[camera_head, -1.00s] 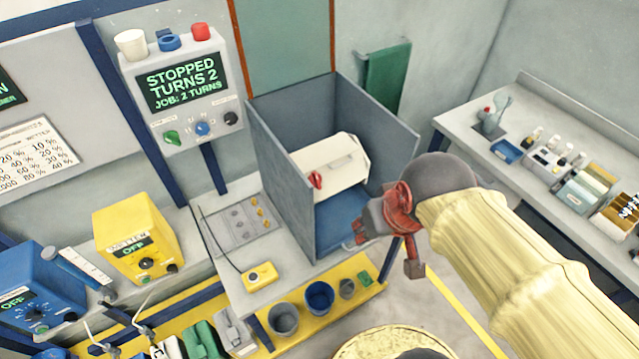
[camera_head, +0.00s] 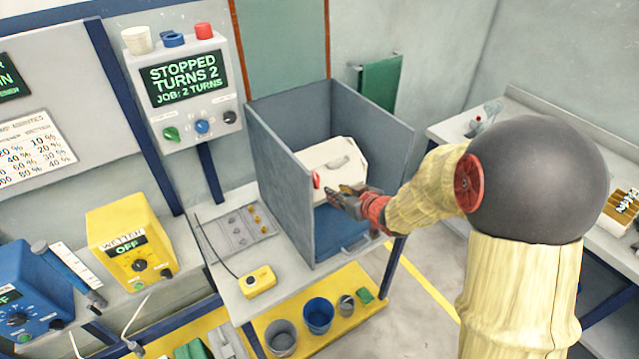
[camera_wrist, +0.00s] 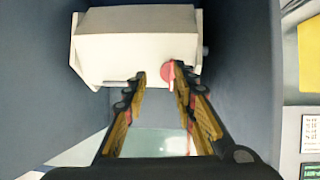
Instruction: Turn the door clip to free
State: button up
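A white barrel (camera_head: 340,165) sits inside the grey open-topped booth. A red clip (camera_head: 317,180) is on its left end in the head view; I take this as the door clip. My gripper (camera_head: 334,196) reaches into the booth from the right, its tips just right of and below the clip. In the wrist view my gripper (camera_wrist: 161,80) is open and empty, with its two fingers apart. The red clip (camera_wrist: 169,74) shows between the fingertips, nearer the right one. I cannot tell whether that finger touches it. The white barrel (camera_wrist: 135,45) fills the top there.
Grey booth walls (camera_head: 285,185) stand close on both sides of the barrel. A blue tray (camera_head: 340,235) lies below it. A control box (camera_head: 188,90) reads "STOPPED TURNS 2". A yellow pendant (camera_head: 257,282) lies on the bench at left, with buckets (camera_head: 318,313) underneath.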

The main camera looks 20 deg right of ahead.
aim_at(315, 176)
jog(key=shift+t+y, duration=0.5)
jog(key=shift+y, duration=0.1)
jog(key=w+a, duration=0.1)
jog(key=w, duration=0.1)
jog(key=w+a+b, duration=0.1)
jog(key=w+a, duration=0.1)
jog(key=w, duration=0.1)
jog(key=w+a, duration=0.1)
jog(key=w, duration=0.2)
jog(key=shift+a+b, duration=0.15)
jog(key=shift+b, duration=0.15)
jog(key=shift+c, duration=0.2)
grip_shut()
jog(key=shift+s, duration=0.1)
